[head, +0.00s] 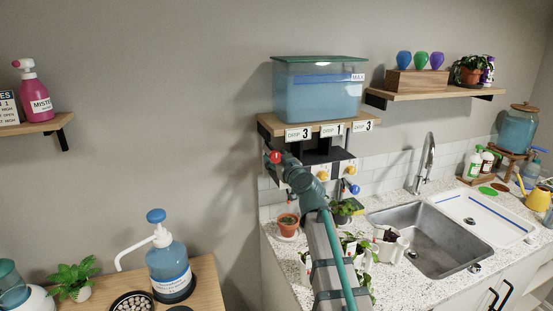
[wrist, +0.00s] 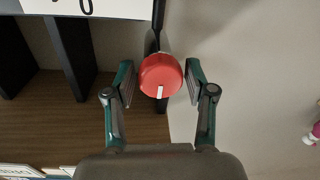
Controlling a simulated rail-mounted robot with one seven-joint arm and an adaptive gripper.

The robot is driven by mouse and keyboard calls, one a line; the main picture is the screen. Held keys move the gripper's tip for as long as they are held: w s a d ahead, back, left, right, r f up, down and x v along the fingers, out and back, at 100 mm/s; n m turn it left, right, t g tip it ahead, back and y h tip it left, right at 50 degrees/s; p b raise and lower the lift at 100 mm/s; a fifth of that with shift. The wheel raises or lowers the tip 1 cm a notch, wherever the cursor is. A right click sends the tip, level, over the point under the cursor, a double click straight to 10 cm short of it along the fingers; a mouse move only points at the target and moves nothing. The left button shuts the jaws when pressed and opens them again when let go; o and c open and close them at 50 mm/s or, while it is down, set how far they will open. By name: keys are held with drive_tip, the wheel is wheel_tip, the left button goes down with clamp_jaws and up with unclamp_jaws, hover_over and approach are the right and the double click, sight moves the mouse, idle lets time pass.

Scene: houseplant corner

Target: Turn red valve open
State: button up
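The red valve (head: 275,156) is a round red knob below the left end of the tank shelf in the head view. In the wrist view the red valve (wrist: 160,72) sits between my fingers, with a white mark at the lower part of its face. My gripper (wrist: 160,76) is open, one finger on each side of the knob, with a narrow gap seen at each side. In the head view my gripper (head: 282,161) is at the red valve, and the arm hides part of the area below it.
A water tank (head: 318,92) stands on a wooden shelf (head: 270,122) with drip labels. A yellow knob (head: 323,171) and a blue knob (head: 354,188) lie to the right. Potted plants (head: 288,222) and a sink (head: 440,240) are below.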

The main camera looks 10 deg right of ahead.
drive_tip(key=c, duration=0.7)
drive_tip(key=shift+f+m+b, duration=0.1)
drive_tip(key=shift+m+b, duration=0.2)
drive_tip(key=shift+f+m+b, duration=0.1)
drive_tip(key=shift+m+b, duration=1)
drive_tip(key=shift+m, duration=0.1)
drive_tip(key=m+b, duration=0.1)
drive_tip(key=m, duration=0.2)
drive_tip(key=shift+m+b, duration=0.3)
drive_tip(key=shift+m, duration=0.1)
drive_tip(key=m, duration=0.2)
drive_tip(key=shift+m+t, duration=0.3)
drive_tip(key=shift+m, duration=0.1)
drive_tip(key=m, duration=0.3)
drive_tip(key=shift+r+m+p, duration=0.2)
drive_tip(key=shift+m+p, duration=0.2)
drive_tip(key=m+h+p, duration=0.1)
drive_tip(key=m+p, duration=0.1)
drive_tip(key=m, duration=0.3)
drive_tip(key=shift+p, duration=0.3)
drive_tip(key=shift+f+m, duration=0.1)
drive_tip(key=shift+m, duration=0.2)
